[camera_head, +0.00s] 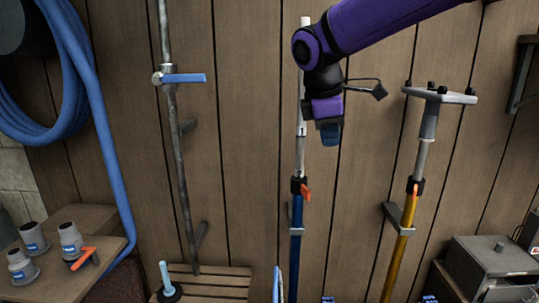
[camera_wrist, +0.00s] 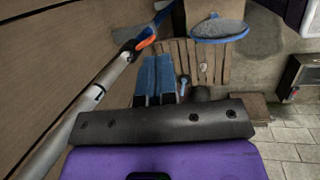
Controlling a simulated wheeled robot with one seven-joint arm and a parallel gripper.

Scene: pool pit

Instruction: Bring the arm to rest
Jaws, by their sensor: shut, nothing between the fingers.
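My gripper (camera_head: 331,136) hangs at the end of my purple arm (camera_head: 385,20), fingers pointing down, in front of the plank wall. Its blue fingers (camera_wrist: 157,78) are shut with nothing between them. In the head view it is just right of the blue-and-white pole (camera_head: 298,230) in the picture. In the wrist view that pole's pale upper part (camera_wrist: 85,110) runs along the left of the fingers. I cannot tell the exact gap between pole and gripper.
A yellow pole (camera_head: 395,262) stands to the right. A pipe with a blue valve handle (camera_head: 184,78) and a blue hose (camera_head: 103,130) are left. A slatted bench (camera_head: 222,283) is below. A metal box (camera_head: 490,262) is lower right. A blue-rimmed net (camera_wrist: 218,32) shows in the wrist view.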

